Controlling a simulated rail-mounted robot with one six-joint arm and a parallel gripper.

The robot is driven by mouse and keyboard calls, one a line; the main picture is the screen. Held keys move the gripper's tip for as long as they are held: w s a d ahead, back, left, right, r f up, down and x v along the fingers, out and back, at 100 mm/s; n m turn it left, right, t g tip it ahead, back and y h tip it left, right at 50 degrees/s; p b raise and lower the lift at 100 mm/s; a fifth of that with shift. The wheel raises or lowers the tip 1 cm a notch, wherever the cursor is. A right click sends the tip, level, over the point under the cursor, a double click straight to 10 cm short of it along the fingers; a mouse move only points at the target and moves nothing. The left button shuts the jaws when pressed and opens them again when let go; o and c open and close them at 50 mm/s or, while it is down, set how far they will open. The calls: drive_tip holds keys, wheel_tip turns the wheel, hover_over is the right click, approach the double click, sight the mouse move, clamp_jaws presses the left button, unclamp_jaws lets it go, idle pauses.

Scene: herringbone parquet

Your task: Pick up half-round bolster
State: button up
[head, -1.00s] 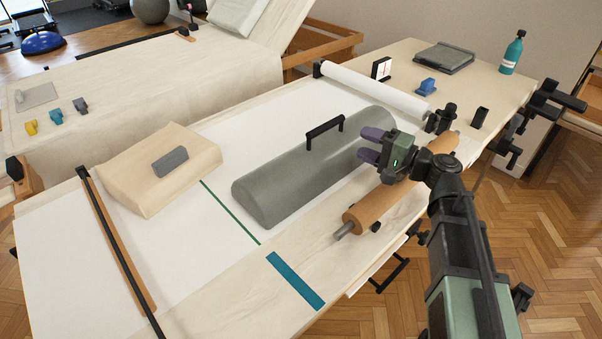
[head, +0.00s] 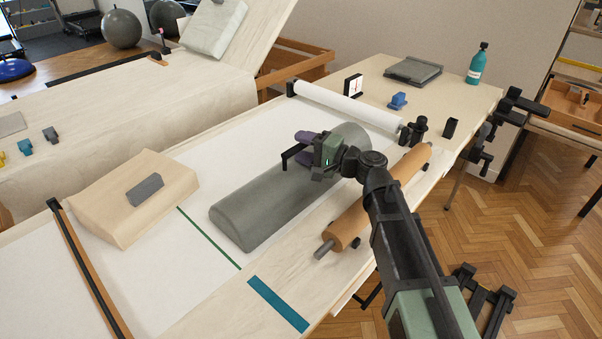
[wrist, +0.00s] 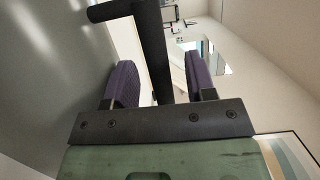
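My gripper (head: 304,147) is at the handle, above the bolster. In the wrist view, the handle (wrist: 152,50) runs between the two purple finger pads of my gripper (wrist: 165,85), with gaps showing on both sides. The fingers are open. The bolster's grey surface (wrist: 50,75) fills the left of that view.
An orange-brown roller (head: 375,205) lies just right of the bolster, under my arm. A white paper roll (head: 345,103) lies behind it. A beige wedge cushion (head: 115,205) with a grey block (head: 145,189) is to the left. A teal strip (head: 278,304) lies near the front edge.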

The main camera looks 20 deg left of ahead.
clamp_jaws()
idle(1.3)
